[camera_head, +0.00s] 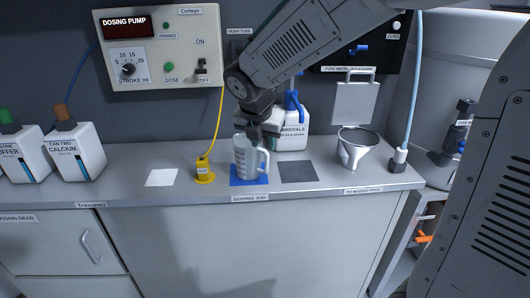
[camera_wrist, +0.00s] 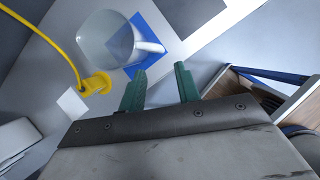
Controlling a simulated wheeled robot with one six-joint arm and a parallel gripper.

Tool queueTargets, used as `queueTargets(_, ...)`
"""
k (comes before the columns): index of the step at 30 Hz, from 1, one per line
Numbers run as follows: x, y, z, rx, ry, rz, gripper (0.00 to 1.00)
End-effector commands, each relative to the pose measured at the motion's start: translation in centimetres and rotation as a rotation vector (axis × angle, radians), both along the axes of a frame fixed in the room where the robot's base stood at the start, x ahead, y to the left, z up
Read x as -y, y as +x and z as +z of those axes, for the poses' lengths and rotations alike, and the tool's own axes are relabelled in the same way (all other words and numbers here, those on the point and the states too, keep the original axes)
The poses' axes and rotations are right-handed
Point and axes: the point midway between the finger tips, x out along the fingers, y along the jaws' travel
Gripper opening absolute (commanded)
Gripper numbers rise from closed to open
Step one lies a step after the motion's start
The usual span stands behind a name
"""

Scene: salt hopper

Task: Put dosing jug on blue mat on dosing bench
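The clear dosing jug (camera_head: 245,158) stands upright on the blue mat (camera_head: 262,181) on the dosing bench (camera_head: 130,192). Its handle points right in the head view. In the wrist view the jug (camera_wrist: 103,40) is at upper left, with the blue mat (camera_wrist: 152,62) beside and under it. My gripper (camera_wrist: 160,72) shows two green fingers spread apart with nothing between them. The jug's handle end lies just beyond the fingertips, apart from them. In the head view my gripper (camera_head: 264,130) is above and behind the jug's handle; its fingers are mostly hidden there.
A yellow fitting with a cable (camera_head: 205,172) stands close left of the jug. A white mat (camera_head: 161,177) and a grey mat (camera_head: 298,171) lie on either side. A minerals container (camera_head: 293,137) is behind, and a funnel (camera_head: 357,145) is at right.

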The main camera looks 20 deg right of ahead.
Motion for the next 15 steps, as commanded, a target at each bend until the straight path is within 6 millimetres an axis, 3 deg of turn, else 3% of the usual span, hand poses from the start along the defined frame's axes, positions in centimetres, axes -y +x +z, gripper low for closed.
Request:
queueTargets(3,-0.5,-0.5,1.5,0.002,0.001,0.000,0.33)
queueTargets(11,-0.5,-1.1,2.4,0.004,0.009,-0.021,0.33)
queueTargets(15,0.6,-4.0,3.3,0.036,0.093,-0.234,0.33)
